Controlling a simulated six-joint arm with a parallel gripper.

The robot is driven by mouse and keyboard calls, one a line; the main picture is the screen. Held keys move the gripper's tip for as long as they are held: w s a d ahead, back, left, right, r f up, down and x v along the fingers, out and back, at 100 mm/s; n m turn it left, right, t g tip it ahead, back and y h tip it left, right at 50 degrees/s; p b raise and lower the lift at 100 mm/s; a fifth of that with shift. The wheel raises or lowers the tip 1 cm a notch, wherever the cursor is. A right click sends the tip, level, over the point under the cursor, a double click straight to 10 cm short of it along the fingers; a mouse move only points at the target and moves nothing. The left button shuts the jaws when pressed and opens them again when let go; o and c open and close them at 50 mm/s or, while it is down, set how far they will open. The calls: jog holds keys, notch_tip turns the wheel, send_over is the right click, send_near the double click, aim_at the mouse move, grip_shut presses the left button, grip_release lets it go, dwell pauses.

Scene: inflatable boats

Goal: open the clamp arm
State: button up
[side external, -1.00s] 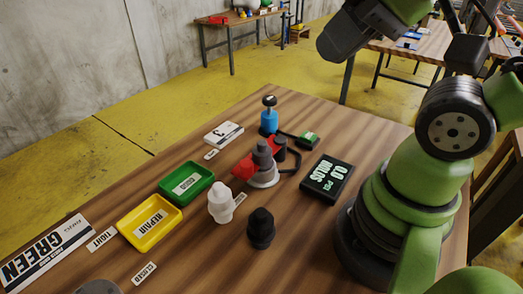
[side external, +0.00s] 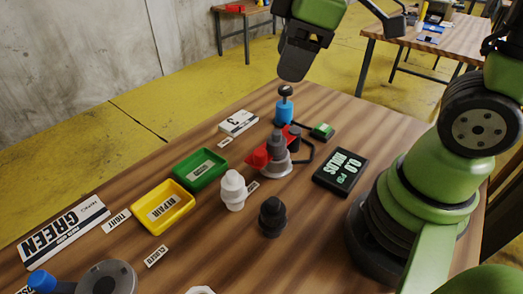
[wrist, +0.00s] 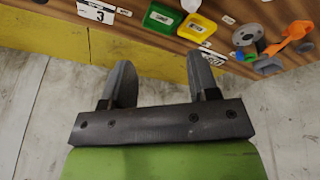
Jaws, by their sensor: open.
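My gripper (side external: 293,72) hangs in the air above the far edge of the table, pointing down and holding nothing. An orange lever-like piece (wrist: 297,33) shows at the right of the wrist view. I cannot tell which of these is the clamp arm, or whether it is open.
A blue cylinder with a black knob (side external: 284,108) stands below my gripper. Green (side external: 200,168) and yellow (side external: 163,206) trays, white (side external: 233,190) and black (side external: 272,217) fittings and a pressure display (side external: 340,172) occupy the table. A grey flange (side external: 106,279) lies front left.

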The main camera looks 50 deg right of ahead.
aim_at(260, 152)
jog(key=w+f+n+g, duration=0.1)
jog(key=f+n, duration=0.2)
jog(key=w+f+n+g, duration=0.1)
jog(key=w+f+n, duration=0.1)
jog(key=f+n, duration=0.2)
jog(key=w+f+n+g+h, duration=0.1)
jog(key=w+f+n, duration=0.1)
jog(key=f+n, duration=0.1)
jog(key=shift+w+a+f+n, duration=0.1)
jog(key=shift+a+f+n, duration=0.3)
jog(key=shift+f, duration=0.1)
notch_tip(260, 152, down, 10)
jog(key=shift+r, duration=0.1)
grip_shut()
